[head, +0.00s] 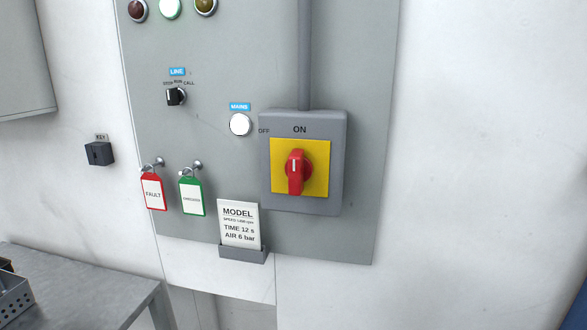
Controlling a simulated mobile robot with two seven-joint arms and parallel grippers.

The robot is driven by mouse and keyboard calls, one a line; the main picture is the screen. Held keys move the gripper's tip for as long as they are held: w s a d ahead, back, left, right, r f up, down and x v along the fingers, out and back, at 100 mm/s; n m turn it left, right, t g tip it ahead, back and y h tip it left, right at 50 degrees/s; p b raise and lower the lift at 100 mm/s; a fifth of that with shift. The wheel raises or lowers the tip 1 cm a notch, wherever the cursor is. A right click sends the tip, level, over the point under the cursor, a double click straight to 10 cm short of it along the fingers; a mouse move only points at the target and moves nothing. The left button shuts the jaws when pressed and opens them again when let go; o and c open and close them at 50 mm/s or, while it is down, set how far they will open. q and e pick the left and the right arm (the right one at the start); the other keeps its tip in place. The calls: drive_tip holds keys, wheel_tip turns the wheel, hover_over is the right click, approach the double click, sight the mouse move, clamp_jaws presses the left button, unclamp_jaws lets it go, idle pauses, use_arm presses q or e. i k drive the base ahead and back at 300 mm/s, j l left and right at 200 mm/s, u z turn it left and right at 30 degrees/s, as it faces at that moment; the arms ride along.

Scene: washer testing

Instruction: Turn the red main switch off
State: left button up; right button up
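The red main switch (297,172) is a rotary handle on a yellow square plate (318,151), set in a grey box (335,130) on the grey wall panel. Its handle stands upright, and a white mark on it points up toward the word ON. The word OFF is printed at the left of the box. The round MAINS lamp (240,124) left of the box looks bright white. Neither of my grippers shows in the head view.
Red FAULT (153,192) and green (192,196) tags hang from hooks on the panel. A MODEL card (239,223) sits in a holder below the switch's left. A black LINE selector (175,97) is at upper left. A grey table (95,285) stands at lower left. The wall at right is clear.

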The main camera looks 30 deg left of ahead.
sight(298, 170)
drive_tip(key=i+l+u, duration=0.4)
drive_tip(key=l+u, duration=0.15)
drive_tip(key=i+l+u, duration=0.15)
drive_tip(key=l+u, duration=0.15)
drive_tip(key=i+l+u, duration=0.1)
drive_tip(key=l+u, duration=0.15)
drive_tip(key=l, duration=0.25)
drive_tip(key=l+u, duration=0.3)
drive_tip(key=i+l, duration=0.05)
drive_tip(key=l, duration=0.05)
